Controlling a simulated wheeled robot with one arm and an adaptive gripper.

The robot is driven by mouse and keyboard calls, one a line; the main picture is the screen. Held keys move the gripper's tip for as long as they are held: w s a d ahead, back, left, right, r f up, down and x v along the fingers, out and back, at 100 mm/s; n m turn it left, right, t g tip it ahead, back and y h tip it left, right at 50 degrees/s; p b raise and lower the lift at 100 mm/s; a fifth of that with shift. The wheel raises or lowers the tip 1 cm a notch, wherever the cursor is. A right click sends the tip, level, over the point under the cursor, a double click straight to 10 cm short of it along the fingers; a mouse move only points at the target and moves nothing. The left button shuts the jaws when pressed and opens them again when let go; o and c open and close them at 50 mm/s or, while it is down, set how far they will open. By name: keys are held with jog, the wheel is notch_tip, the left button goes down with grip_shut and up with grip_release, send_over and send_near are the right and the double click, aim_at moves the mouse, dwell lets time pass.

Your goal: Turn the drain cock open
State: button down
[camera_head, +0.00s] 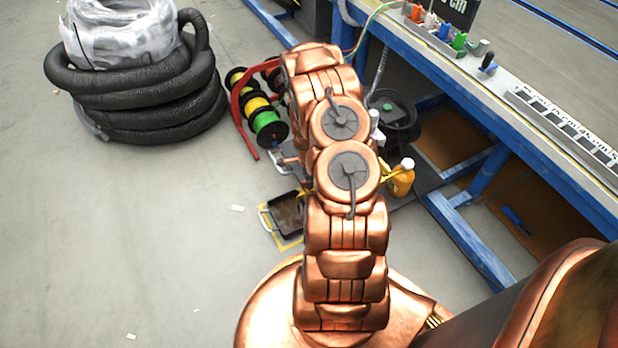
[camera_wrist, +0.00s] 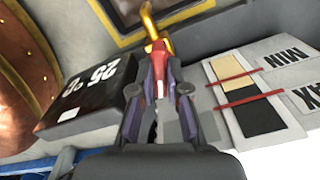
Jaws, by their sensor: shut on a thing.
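The drain cock (camera_wrist: 148,20) shows at the top middle of the wrist view as a brass-yellow body with a small red part at its lower end. My gripper (camera_wrist: 160,62) is shut on the red part, with the two fingertips on either side of it. The fingertips hide some of the red part, so its full shape and how far it is turned cannot be told. In the head view, my copper-coloured arm hides the gripper and the cock.
A black block marked 25 °C (camera_wrist: 92,98) is left of the fingers. A MIN/MAX level gauge (camera_wrist: 250,95) is at right. The head view shows a dark tray (camera_head: 270,221), cable spools (camera_head: 266,124), an orange bottle (camera_head: 402,182) and a blue-framed bench (camera_head: 540,150).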

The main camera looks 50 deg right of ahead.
jog(key=shift+n+p, duration=0.8)
jog(key=shift+n, duration=1.3)
jog(key=c, duration=1.2)
grip_release()
jog(key=shift+o, duration=0.2)
notch_tip(320, 180, up, 12)
